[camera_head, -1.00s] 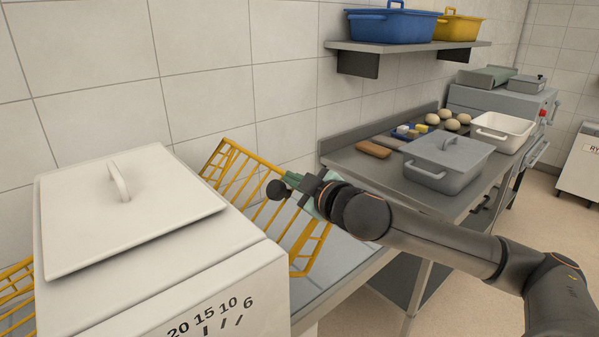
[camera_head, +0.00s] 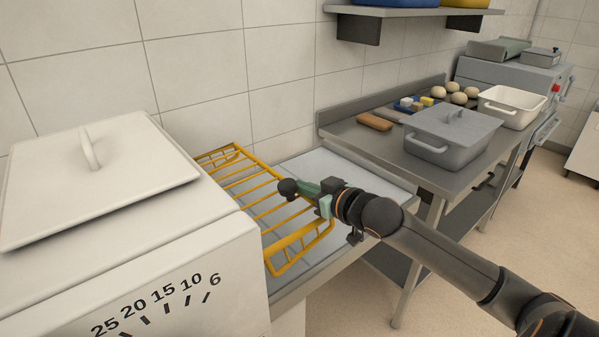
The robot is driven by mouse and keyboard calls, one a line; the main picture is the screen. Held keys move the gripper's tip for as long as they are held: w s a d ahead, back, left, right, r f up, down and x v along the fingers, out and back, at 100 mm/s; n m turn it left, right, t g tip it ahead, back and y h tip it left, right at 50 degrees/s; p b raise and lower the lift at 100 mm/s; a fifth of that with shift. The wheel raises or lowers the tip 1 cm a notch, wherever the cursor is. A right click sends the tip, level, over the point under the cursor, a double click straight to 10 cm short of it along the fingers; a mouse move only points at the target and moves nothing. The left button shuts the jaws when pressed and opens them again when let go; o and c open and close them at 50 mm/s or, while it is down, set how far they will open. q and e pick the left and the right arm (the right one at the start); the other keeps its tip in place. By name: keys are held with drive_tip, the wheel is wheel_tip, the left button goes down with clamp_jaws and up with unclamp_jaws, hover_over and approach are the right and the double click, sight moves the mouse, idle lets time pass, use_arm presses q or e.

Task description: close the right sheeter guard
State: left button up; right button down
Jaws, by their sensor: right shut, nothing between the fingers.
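The right sheeter guard (camera_head: 283,213) is a yellow wire frame on the right side of the white sheeter body (camera_head: 120,240). It lies low and nearly flat over the grey sheeter bed (camera_head: 345,172), with a slight tilt. My right gripper (camera_head: 298,188) is shut and empty. My left gripper is not in view.
A steel table (camera_head: 352,134) to the right holds a grey lidded bin (camera_head: 450,135), a white tub (camera_head: 512,105), a brown block (camera_head: 374,121) and several dough balls. A wall shelf (camera_head: 420,14) hangs above. The floor at front right is clear.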

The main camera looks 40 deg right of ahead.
drive_tip(key=shift+f+m+y+p, duration=0.25)
drive_tip(key=shift+f+m, duration=0.35)
drive_tip(key=shift+f, duration=0.75)
drive_tip(key=shift+f+m+y+p, duration=0.1)
drive_tip(key=shift+f+m+y, duration=0.4)
drive_tip(key=shift+f, duration=0.85)
wheel_tip(320, 180, up, 5)
drive_tip(key=p, duration=0.5)
drive_tip(key=f+v, duration=0.1)
drive_tip(key=v, duration=0.9)
drive_tip(key=shift+d, duration=0.35)
